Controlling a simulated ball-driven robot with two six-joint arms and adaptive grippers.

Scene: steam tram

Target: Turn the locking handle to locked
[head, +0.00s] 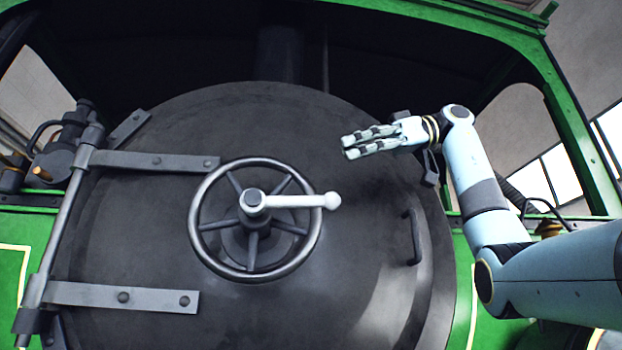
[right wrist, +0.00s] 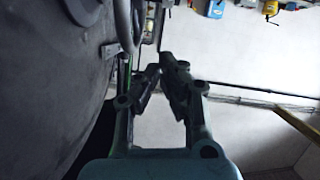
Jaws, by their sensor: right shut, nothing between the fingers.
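The locking handle (head: 295,201) is a pale metal lever with a round knob at its right end. It points right, roughly level, from the hub of a grey spoked handwheel (head: 202,250) on the round black smokebox door (head: 330,290). My right gripper (head: 346,147) is shut and empty, above and to the right of the handle's knob, apart from it, with its fingers pointing left. In the right wrist view the gripper's fingers (right wrist: 163,72) show in the middle, with the dark door at the left. My left gripper is in neither view.
Two hinge straps (head: 150,160) cross the door's left side to a vertical hinge rod (head: 62,230). A curved grab handle (head: 413,238) stands out at the door's right. A dark clamp (head: 428,168) sits at the door's edge behind my right wrist. Green framing (head: 570,130) surrounds the door.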

